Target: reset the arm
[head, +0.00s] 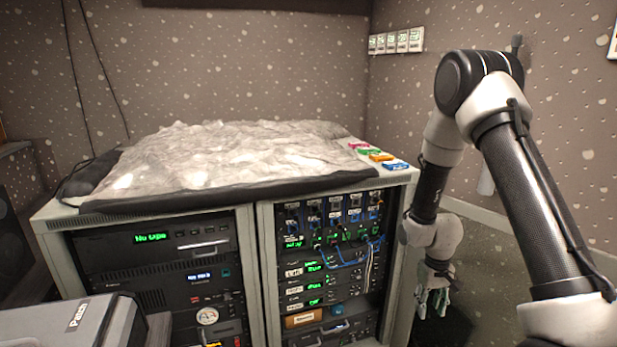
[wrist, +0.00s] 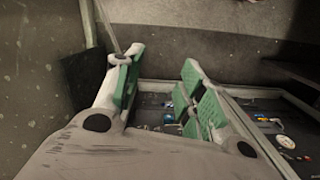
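My arm reaches down at the right of the head view, bent at the elbow. My gripper (head: 434,303) hangs low beside the right side of the equipment rack (head: 405,240), its fingers pointing down. In the wrist view my gripper (wrist: 158,92) shows two fingers with green pads, spread apart with a clear gap between them. Nothing is held between the pads. Whether the gripper touches the rack cannot be told.
A crumpled translucent cover (head: 225,155) lies on the rack top, with small coloured blocks (head: 380,157) at its right end. Blue cables (head: 345,262) hang from the rack front. A grey case (head: 75,322) stands at lower left.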

